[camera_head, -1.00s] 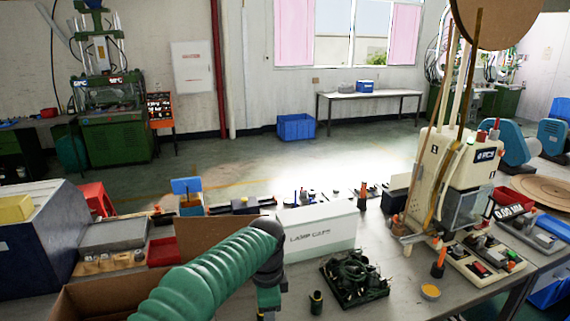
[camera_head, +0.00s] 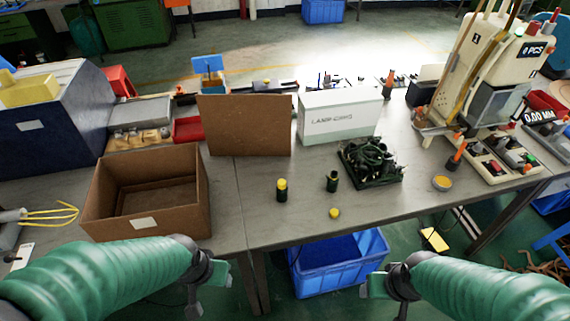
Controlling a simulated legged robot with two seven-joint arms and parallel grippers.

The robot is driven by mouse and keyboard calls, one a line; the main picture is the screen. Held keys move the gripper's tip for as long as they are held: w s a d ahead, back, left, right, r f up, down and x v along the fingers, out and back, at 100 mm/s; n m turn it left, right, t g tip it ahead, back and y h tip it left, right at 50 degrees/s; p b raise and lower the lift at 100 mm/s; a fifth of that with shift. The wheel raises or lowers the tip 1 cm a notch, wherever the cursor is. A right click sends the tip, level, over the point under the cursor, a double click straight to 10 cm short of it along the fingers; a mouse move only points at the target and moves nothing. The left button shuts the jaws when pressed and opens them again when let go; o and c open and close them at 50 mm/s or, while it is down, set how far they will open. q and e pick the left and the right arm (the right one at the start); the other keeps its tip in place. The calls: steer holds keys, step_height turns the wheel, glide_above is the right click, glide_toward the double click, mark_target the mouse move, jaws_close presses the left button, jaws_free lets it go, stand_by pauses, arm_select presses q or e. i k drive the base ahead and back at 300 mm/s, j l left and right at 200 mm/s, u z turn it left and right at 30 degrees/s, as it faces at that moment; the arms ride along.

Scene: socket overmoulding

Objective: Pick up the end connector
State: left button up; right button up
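Which part is the end connector is not certain from this view. A small dark cylinder with a yellow top (camera_head: 282,190) stands upright on the table. To its right stands a dark green, open-topped cylinder (camera_head: 332,181). A dark tray (camera_head: 372,181) with a tangle of dark cable parts lies further right. A grey plug with yellow wires (camera_head: 38,214) lies at the left edge. My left gripper (camera_head: 205,285) is at the table's front edge, below the brown box.
An open, empty cardboard box (camera_head: 150,222) stands at the left, with an upright brown flap (camera_head: 245,124) behind. A white lamp-caps box (camera_head: 339,118) stands behind the tray. A moulding machine (camera_head: 480,80) is at the right. A blue bin (camera_head: 335,265) is below.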

mark_target(281, 194)
steer(key=i+l+u, duration=0.1)
steer(key=u, duration=2.25)
steer(key=k+l, duration=0.1)
steer(key=l, duration=0.25)
steer(key=k+l+u, duration=0.15)
steer(key=l, duration=0.2)
steer(key=k+l, duration=0.1)
steer(key=l, duration=0.25)
steer(key=k+l+u, duration=0.1)
steer(key=l, duration=0.25)
steer(key=k+l+u, duration=0.1)
steer(key=l, duration=0.25)
steer(key=k, duration=0.05)
